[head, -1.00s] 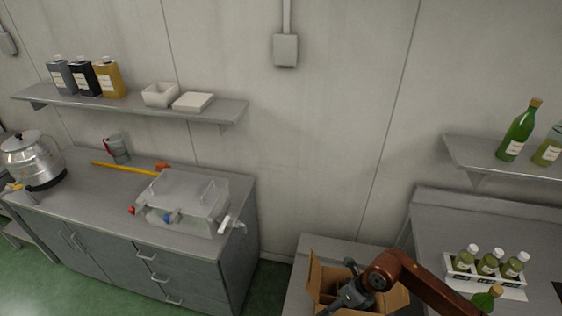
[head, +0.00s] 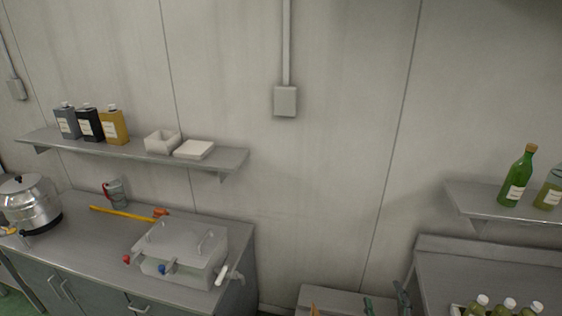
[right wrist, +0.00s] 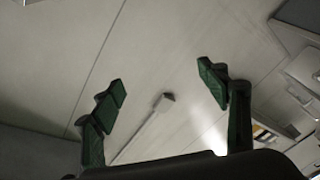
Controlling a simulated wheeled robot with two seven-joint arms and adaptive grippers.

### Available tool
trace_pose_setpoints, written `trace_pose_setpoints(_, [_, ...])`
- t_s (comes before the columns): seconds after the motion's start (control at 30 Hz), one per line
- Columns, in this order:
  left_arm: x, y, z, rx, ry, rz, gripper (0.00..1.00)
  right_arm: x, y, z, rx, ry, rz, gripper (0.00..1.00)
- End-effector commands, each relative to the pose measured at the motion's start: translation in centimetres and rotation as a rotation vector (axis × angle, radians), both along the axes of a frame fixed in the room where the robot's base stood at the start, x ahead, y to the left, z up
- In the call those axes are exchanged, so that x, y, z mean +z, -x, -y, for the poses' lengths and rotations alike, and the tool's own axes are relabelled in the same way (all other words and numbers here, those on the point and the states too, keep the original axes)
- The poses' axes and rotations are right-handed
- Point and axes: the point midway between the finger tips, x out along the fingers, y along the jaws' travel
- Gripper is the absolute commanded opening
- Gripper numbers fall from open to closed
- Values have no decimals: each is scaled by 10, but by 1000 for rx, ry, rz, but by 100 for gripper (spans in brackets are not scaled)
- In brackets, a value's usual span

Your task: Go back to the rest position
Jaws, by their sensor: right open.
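My right gripper (head: 385,300) shows only as two dark green fingertips at the bottom edge of the head view, in front of the low grey surface by the wall. In the right wrist view its two green-padded fingers (right wrist: 163,88) stand wide apart with nothing between them. The rest of my right arm is below the head view. My left gripper is in neither view.
A cardboard box (head: 315,309) barely shows at the bottom edge. Capped bottles (head: 508,306) stand on the right counter (head: 480,272), under a shelf with green bottles (head: 517,178).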

Motion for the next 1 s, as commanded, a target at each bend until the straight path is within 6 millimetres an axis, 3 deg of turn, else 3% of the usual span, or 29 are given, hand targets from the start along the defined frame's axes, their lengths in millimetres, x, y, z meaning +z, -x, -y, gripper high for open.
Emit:
trace_pose_setpoints(0.03, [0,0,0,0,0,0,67,-29,10,23,-74,-76,-91,68])
trace_pose_setpoints(0.1, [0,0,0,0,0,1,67,-68,28,50,-169,-170,-218,68])
trace_pose_setpoints(0.2, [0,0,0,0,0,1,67,-126,63,76,-288,-294,-407,68])
trace_pose_setpoints(0.3, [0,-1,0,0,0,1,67,-178,106,88,-382,-399,-588,68])
trace_pose_setpoints(0.4, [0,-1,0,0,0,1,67,-215,145,90,-445,-477,-737,68])
trace_pose_setpoints(0.6, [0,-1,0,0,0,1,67,-261,210,81,-520,-583,-959,68])
trace_pose_setpoints(0.87, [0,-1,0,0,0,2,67,-293,281,61,-573,-680,-1190,68])
trace_pose_setpoints(1.0, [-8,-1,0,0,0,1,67,-337,270,61,-571,-672,-1205,68])
